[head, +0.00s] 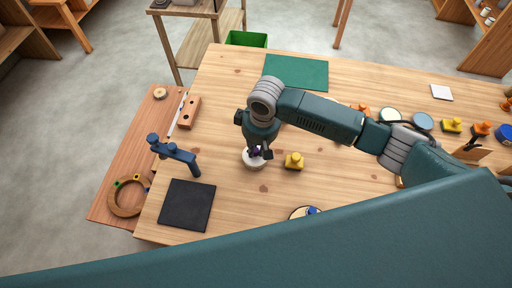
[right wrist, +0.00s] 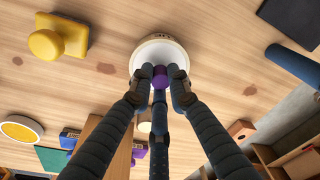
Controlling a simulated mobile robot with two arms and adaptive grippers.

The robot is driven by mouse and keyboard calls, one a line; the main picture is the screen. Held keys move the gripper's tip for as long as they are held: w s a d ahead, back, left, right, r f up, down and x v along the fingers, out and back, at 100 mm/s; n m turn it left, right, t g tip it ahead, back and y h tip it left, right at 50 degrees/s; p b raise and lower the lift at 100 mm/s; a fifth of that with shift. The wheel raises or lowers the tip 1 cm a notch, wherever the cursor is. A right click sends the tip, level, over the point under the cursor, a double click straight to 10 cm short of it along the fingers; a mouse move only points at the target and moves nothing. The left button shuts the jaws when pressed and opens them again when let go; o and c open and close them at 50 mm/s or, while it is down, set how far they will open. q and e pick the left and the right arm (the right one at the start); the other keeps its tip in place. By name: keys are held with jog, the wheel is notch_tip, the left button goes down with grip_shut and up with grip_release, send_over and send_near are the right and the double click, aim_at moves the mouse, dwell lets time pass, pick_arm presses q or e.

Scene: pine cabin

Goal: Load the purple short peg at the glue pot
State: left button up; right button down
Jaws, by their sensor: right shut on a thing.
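My right gripper (head: 259,153) is shut on the purple short peg (right wrist: 160,77), which shows between the fingertips in the right wrist view. In the head view the peg is mostly hidden by the fingers. The glue pot (head: 252,164) is a round white pot standing on the wooden table, right under the fingertips; it also shows in the right wrist view (right wrist: 149,50). The peg overlaps the pot's near edge in the wrist view; I cannot tell whether it touches the pot or dips into it. My left gripper is not in view.
A yellow knobbed block (head: 294,162) stands close to the pot's right. A black mat (head: 186,205), a blue stand (head: 176,153) and a wooden block (head: 188,113) lie to the left. A green mat (head: 296,72) lies at the back. Several coloured pieces stand at the right.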

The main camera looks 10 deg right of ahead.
aim_at(256, 150)
jog(key=shift+f, duration=0.45)
jog(key=shift+s+f+p, duration=0.1)
jog(key=shift+s+p, duration=0.05)
jog(key=shift+p, duration=0.2)
dwell(2.1)
notch_tip(256, 150, up, 5)
jog(key=p, duration=0.6)
jog(key=shift+r+p, duration=0.75)
jog(key=shift+r, duration=0.4)
